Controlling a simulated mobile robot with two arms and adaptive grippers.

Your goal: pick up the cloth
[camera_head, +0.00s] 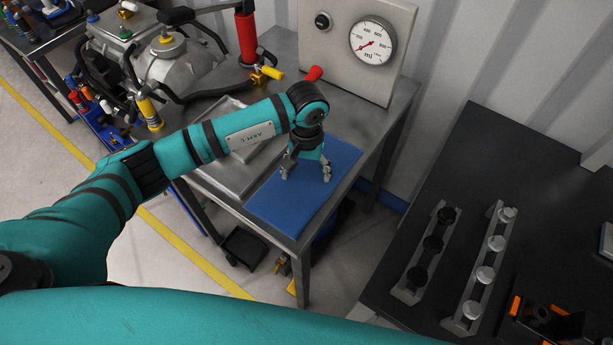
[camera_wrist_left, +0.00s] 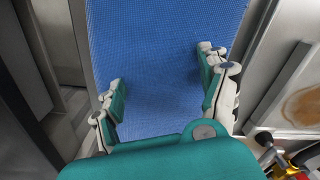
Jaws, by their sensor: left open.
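The blue cloth (camera_head: 302,193) lies flat on the right end of the metal table, partly over its front edge area. In the left wrist view the cloth (camera_wrist_left: 160,75) fills the middle, between and beyond the fingers. My left gripper (camera_head: 306,177) points down over the cloth, with its fingers spread and nothing between them. In the left wrist view the open left gripper (camera_wrist_left: 160,92) shows a finger on each side of the cloth's middle. Whether the fingertips touch the cloth is hard to tell. My right gripper is not in view.
A metal tray (camera_head: 222,177) lies left of the cloth on the table. A gauge panel (camera_head: 354,45) stands behind, and a grey machine with hoses (camera_head: 160,60) is at the back left. A dark table (camera_head: 500,180) with racks (camera_head: 485,268) stands at right.

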